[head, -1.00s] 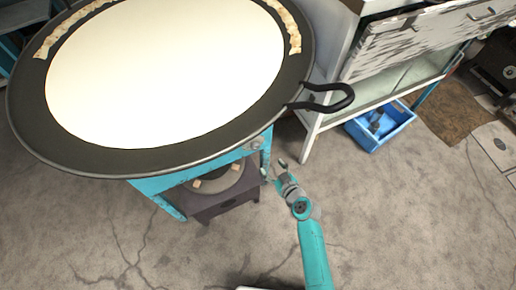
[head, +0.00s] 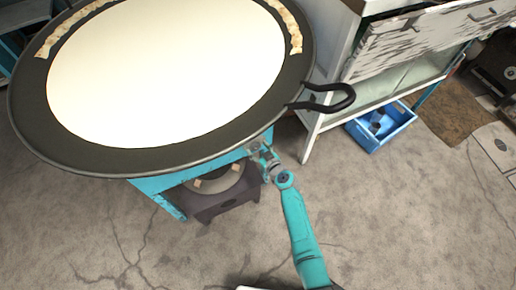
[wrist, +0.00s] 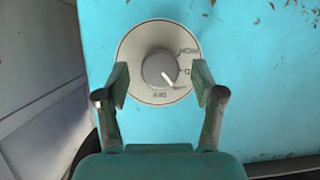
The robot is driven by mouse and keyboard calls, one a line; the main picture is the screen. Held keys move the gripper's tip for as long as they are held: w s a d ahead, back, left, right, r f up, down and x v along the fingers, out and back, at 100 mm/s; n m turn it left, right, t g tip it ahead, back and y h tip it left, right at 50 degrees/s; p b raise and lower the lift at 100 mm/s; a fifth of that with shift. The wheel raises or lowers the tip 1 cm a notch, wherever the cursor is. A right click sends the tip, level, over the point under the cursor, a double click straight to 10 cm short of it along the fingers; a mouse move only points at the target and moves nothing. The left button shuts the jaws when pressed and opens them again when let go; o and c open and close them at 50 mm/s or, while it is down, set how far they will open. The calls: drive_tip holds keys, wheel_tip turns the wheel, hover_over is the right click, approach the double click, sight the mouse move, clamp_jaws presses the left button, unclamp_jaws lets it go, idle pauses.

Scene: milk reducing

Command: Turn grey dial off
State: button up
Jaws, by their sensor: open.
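The grey dial (wrist: 161,70) shows in the wrist view as a round knob on a pale disc (wrist: 138,47) with markings. The disc is fixed to the turquoise panel (wrist: 250,60). The word OFF is marked near the bottom of the disc. The white pointer on the knob points down and to the right, between OFF and a marking at the right. My gripper (wrist: 158,88) is open, with one finger on each side of the dial and a gap to the knob. In the head view my gripper (head: 262,152) is at the stove's front right corner and hides the dial.
A wide black pan (head: 95,155) holding white liquid sits above the stove, and its handle (head: 335,104) juts out to the right. A white cabinet (head: 330,60) and a blue crate (head: 365,140) stand at the right. The front floor is clear.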

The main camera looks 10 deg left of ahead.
drive_tip(key=shift+w+a+f, duration=0.1)
drive_tip(key=shift+w+a, duration=0.1)
drive_tip(key=shift+w, duration=0.05)
drive_tip(key=c, duration=1.1)
drive_tip(key=shift+c, duration=0.2)
drive_tip(key=m, duration=0.1)
drive_tip(key=m+y, duration=0.1)
drive_tip(key=shift+w+d+m+g+y, duration=0.1)
drive_tip(key=shift+d+m+g+y, duration=0.05)
drive_tip(key=shift+m+g+y, duration=0.2)
drive_tip(key=shift+f+m+g+y, duration=0.1)
drive_tip(key=shift+m+g+y, duration=0.25)
drive_tip(key=shift+m+y, duration=0.8)
drive_tip(key=shift+m+h, duration=0.3)
drive_tip(key=shift+m, duration=0.1)
